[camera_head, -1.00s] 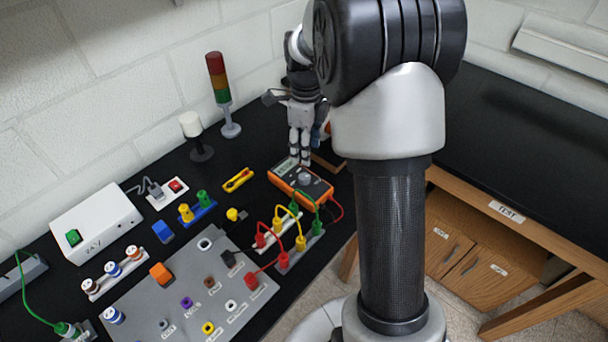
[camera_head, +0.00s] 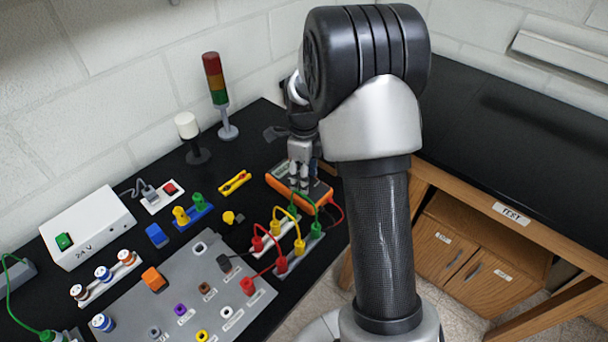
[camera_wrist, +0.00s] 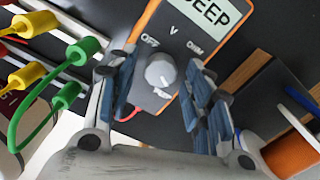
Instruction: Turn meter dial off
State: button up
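The orange multimeter (camera_head: 283,182) lies on the black bench at the right end of the row of parts. In the wrist view the meter (camera_wrist: 147,22) shows a dark face and a display reading "BEEP". Its grey round dial (camera_wrist: 161,72) sits between labels OFF at upper left, V at the top and OHM at upper right; its pointer mark seems turned to the lower side. My gripper (camera_wrist: 160,92) is open, its blue-padded fingers on both sides of the dial, with gaps showing. In the head view my gripper (camera_head: 300,182) is over the meter and hides the dial.
Green, yellow and red plug leads (camera_head: 277,225) stand close to the meter. A grey panel (camera_head: 185,300) with coloured sockets, a white 24 V box (camera_head: 88,228) and a signal tower (camera_head: 217,95) are left. The wooden TEST table (camera_head: 470,190) is at right.

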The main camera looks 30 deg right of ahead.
jog(key=c, duration=1)
jog(key=shift+o, duration=0.2)
